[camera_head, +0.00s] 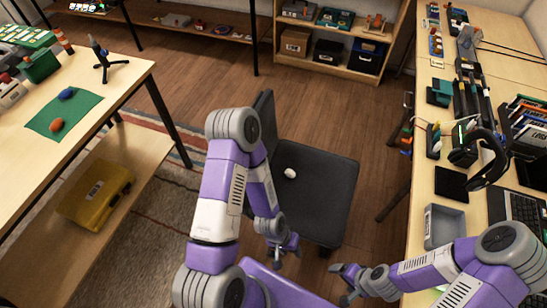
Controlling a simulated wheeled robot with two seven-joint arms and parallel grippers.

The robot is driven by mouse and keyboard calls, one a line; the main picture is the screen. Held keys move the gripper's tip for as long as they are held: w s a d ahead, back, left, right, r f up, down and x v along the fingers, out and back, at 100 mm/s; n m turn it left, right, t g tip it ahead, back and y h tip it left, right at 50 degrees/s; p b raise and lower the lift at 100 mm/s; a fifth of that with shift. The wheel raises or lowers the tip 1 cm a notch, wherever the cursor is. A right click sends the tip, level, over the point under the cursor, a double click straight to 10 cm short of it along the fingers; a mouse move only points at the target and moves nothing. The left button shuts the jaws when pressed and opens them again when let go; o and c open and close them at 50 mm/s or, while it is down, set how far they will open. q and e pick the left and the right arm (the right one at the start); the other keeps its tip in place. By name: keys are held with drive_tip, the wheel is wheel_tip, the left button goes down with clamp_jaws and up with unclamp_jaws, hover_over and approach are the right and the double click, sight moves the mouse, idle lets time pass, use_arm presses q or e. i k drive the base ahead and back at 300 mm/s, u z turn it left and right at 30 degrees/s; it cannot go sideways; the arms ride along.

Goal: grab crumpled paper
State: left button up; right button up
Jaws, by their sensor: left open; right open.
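A small white crumpled paper (290,173) lies on the dark seat of a chair (325,190) in the middle of the head view. My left gripper (284,250) hangs near the chair's front edge, below the paper in the picture and apart from it. It is open and empty. My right gripper (342,284) is lower and further right, pointing left, beyond the chair's near edge. It is open and empty. My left arm covers part of the chair's left side.
A desk (455,210) on the right carries a keyboard, a grey tray (445,226), headphones and tools. A table (110,85) on the left holds a green mat (80,117), with a yellow case (95,192) on its lower shelf. Wooden floor beyond the chair is clear.

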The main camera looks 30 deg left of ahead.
sight(289, 173)
drive_tip(key=u, duration=0.15)
drive_tip(key=k, duration=0.6)
drive_tip(key=u, duration=1.2)
drive_tip(key=i, duration=1)
